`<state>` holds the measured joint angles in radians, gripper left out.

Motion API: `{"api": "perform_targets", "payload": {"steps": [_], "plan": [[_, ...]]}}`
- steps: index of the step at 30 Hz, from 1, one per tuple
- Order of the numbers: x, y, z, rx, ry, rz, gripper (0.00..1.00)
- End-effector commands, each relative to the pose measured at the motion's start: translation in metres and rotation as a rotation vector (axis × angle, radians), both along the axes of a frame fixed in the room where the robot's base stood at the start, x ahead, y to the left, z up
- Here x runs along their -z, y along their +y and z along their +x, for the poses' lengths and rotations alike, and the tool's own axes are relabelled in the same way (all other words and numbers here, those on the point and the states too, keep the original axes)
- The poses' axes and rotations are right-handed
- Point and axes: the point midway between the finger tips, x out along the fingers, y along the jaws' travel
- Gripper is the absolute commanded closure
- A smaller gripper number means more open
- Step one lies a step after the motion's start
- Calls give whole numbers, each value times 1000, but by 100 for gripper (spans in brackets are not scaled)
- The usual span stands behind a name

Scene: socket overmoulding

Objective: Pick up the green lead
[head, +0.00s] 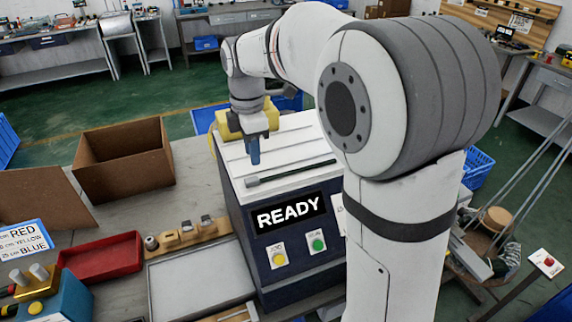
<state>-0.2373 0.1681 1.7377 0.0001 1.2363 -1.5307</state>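I cannot make out a green lead in the head view. My gripper (254,150) points down over the rear part of the white top of a dark blue machine (262,215). Its blue-grey fingertips look close together, and their gap does not show from this angle. I see nothing clearly held in it. The machine's front display (290,213) reads READY, with a yellow button (279,259) and a green button (318,243) below it. A yellow object (228,127) shows behind my gripper, partly hidden.
An open cardboard box (125,165), a red tray (102,256) and a metal tray (195,282) lie left of the machine. A wooden rack (210,238) holds several small parts. A sign (22,242) lists RED, YELLOW and BLUE. My arm hides the area right of the machine.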

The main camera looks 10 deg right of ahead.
Motion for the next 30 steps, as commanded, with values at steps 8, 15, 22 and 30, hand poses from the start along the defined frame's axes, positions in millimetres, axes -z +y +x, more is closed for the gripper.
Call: {"api": "perform_targets", "payload": {"steps": [8,15,22,30], "plan": [[32,5,-3,-2,5,-1,71],[65,10,-3,-1,2,0,71],[71,10,-3,-1,-1,0,71],[71,10,-3,-1,-1,0,87]]}}
